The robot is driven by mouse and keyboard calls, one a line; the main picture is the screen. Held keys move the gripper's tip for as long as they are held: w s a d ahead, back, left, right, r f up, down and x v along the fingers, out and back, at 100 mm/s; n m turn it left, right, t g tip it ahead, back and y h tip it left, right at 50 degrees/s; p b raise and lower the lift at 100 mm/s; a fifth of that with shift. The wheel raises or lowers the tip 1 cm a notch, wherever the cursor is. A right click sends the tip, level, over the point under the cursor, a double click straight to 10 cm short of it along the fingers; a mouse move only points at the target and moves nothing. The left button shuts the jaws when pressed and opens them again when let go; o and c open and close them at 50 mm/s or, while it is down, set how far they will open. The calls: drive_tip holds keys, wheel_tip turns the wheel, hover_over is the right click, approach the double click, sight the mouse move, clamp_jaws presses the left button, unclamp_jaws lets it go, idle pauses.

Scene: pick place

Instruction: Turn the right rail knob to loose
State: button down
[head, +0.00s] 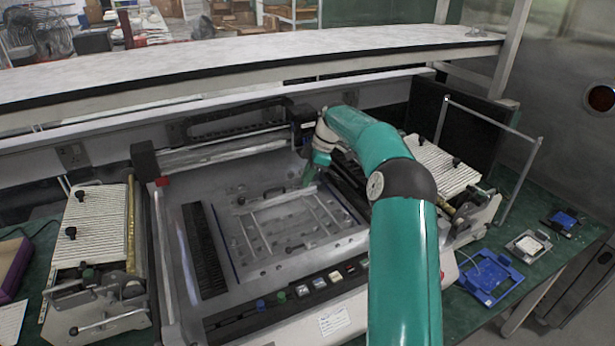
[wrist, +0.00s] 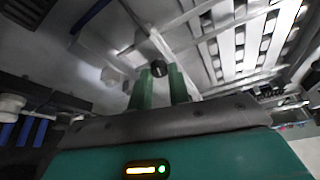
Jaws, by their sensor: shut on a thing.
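The right rail knob (wrist: 158,69) is a small dark round knob in the wrist view, between my two green fingertips. My gripper (wrist: 161,82) is shut on it. In the head view my gripper (head: 309,180) points down at the right end of the pale rail (head: 275,197); there its fingers hide the knob. A small dark knob (head: 240,200) shows at the rail's left end. The knob's turn angle and any loose or tight marking cannot be made out.
The rail lies on a grey machine bed (head: 220,225) with a row of buttons (head: 312,284) along its front. Ribbed feeder trays (head: 95,225) stand left and right. Blue parts (head: 490,275) lie on the green bench at the right. A long white shelf (head: 230,62) runs behind.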

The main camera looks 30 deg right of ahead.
drive_tip(key=shift+w+n+g, duration=0.1)
drive_tip(key=shift+n+g, duration=0.6)
drive_tip(key=shift+n, duration=1)
drive_tip(key=c, duration=1.3)
unclamp_jaws()
drive_tip(key=shift+r, duration=0.2)
